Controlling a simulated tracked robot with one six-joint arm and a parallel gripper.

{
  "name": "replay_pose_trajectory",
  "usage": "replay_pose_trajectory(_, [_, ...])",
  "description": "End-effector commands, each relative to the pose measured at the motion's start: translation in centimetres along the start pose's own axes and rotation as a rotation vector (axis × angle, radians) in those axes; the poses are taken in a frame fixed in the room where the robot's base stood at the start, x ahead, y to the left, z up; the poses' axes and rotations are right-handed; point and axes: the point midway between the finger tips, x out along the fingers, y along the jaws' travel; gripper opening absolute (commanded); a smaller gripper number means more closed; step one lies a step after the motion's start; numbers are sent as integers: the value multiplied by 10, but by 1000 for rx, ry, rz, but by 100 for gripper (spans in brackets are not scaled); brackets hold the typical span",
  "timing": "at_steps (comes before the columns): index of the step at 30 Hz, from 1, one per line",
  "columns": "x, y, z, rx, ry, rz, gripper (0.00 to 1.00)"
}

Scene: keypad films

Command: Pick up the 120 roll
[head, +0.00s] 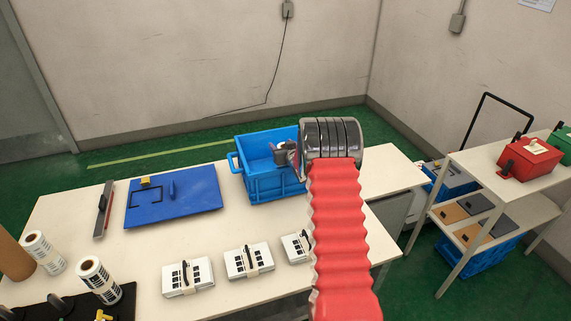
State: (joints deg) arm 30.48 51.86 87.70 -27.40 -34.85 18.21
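Two white rolls with black printed patterns stand at the left end of the table. One roll (43,252) is farther back, and the other roll (99,281) is nearer, at the black mat. Their print is too small to read, so I cannot tell which is the 120 roll. My gripper (280,152) is at the blue crate, far to the right of both rolls. My silver wrist and red-sleeved arm partly cover it, and whether its fingers are open or shut is unclear.
The blue crate (262,185) stands at the table's back edge. A blue board (190,205), a long narrow tool (103,210) and several strapped white packs (188,277) lie on the table (150,246). A black mat (122,305) holds small items. A shelf cart (515,200) stands right.

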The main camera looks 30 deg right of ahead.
Motion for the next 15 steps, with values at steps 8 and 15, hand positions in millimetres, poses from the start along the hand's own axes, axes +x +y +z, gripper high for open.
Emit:
replay_pose_trajectory(8, [0,0,0,0,0,0,34])
replay_pose_trajectory(15, [0,0,0,0,0,0,17])
